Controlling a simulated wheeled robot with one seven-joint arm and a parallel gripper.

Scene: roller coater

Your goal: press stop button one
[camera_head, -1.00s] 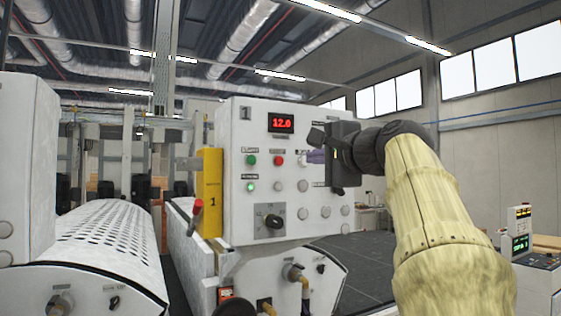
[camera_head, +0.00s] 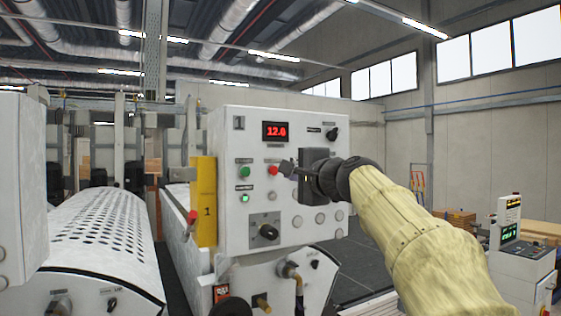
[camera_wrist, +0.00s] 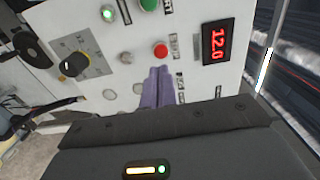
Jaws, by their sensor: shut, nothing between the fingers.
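The red button (camera_head: 272,170) is on the white control panel (camera_head: 225,140) marked 1, right of the green button (camera_head: 246,171) and below the red number display (camera_head: 276,132). My gripper (camera_head: 287,168) is just right of the red button in the head view. In the wrist view, its purple fingers (camera_wrist: 158,72) are together and empty, pointing toward the red button (camera_wrist: 161,50). A small gap shows between the fingertips and the button in that picture. I cannot tell how far they stand off the panel. The button's label is too small to read.
A black rotary knob (camera_head: 268,232) and several pale round buttons sit lower on the panel. A lit green lamp (camera_head: 245,198) is below the green button. A yellow post (camera_head: 204,205) stands at the panel's left edge. A perforated roller (camera_head: 95,235) lies further left.

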